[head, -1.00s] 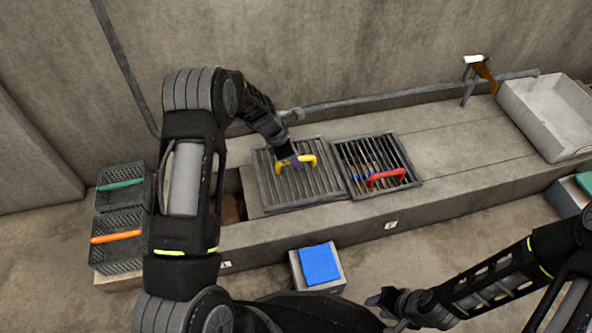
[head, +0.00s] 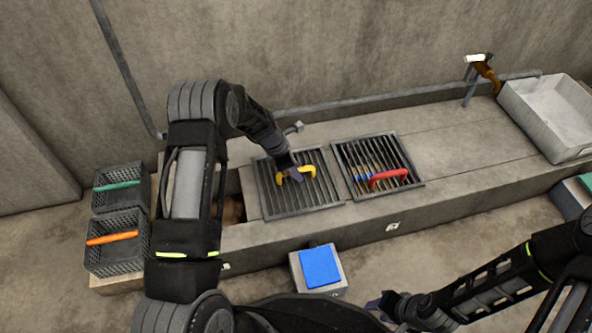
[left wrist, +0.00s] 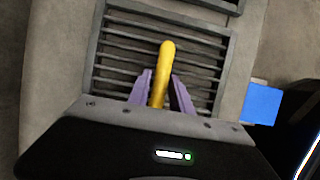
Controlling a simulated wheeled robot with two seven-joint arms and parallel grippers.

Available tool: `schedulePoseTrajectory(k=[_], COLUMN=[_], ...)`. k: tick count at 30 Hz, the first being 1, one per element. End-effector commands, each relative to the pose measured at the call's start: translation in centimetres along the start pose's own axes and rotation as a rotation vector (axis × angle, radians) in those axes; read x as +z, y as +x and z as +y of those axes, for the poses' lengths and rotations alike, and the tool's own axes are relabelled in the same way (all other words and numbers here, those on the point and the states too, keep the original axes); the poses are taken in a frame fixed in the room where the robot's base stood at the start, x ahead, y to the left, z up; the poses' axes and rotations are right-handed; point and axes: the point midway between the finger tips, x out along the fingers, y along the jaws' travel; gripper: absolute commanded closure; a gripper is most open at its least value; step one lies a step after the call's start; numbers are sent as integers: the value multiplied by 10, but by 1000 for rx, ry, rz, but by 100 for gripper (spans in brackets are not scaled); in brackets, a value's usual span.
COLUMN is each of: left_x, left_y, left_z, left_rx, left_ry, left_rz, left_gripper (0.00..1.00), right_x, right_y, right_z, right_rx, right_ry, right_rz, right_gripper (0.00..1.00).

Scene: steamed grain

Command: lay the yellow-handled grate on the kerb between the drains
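The yellow-handled grate (head: 325,193) lies flat, or nearly so, on the concrete kerb (head: 440,148), between the uncovered left drain opening (head: 232,209) and the red-handled grate (head: 407,182). Whether a sliver of air is under it I cannot tell. My left gripper (head: 291,176) is at its yellow handle (head: 309,171). In the left wrist view the purple fingers (left wrist: 162,90) stand close on both sides of the yellow handle (left wrist: 166,60) and appear shut on it. My right gripper (head: 378,305) is low in front of the kerb, away from the grates; its opening is unclear.
Dark crates with a green handle (head: 118,185) and an orange handle (head: 112,238) stand at left. A box with a blue top (head: 320,267) stands before the kerb. A pale tray (head: 548,118) and a brown-handled tool (head: 486,72) are at right.

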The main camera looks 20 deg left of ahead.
Motion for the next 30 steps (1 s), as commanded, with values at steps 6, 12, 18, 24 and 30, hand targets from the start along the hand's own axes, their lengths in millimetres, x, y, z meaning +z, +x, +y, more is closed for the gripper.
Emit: schedulePoseTrajectory(k=[6, 12, 18, 24, 30], left_x=[0, 0, 2, 4, 3], left_y=[0, -1, -16, -54, -96], left_z=[0, 0, 0, 1, 0], left_rx=[0, 0, 1, 2, 2], left_ry=[0, 0, 0, -1, 0], left_rz=[0, 0, 0, -1, -1], left_gripper=[60, 60, 60, 60, 60], right_x=[0, 0, 0, 1, 2], right_y=[0, -1, -8, -25, -41], right_z=[0, 0, -3, -8, -13], right_rx=[0, 0, 0, 0, 0], right_ry=[0, 0, 0, -1, -2], right_rz=[0, 0, -3, -10, -18], right_gripper=[64, 64, 64, 64, 64])
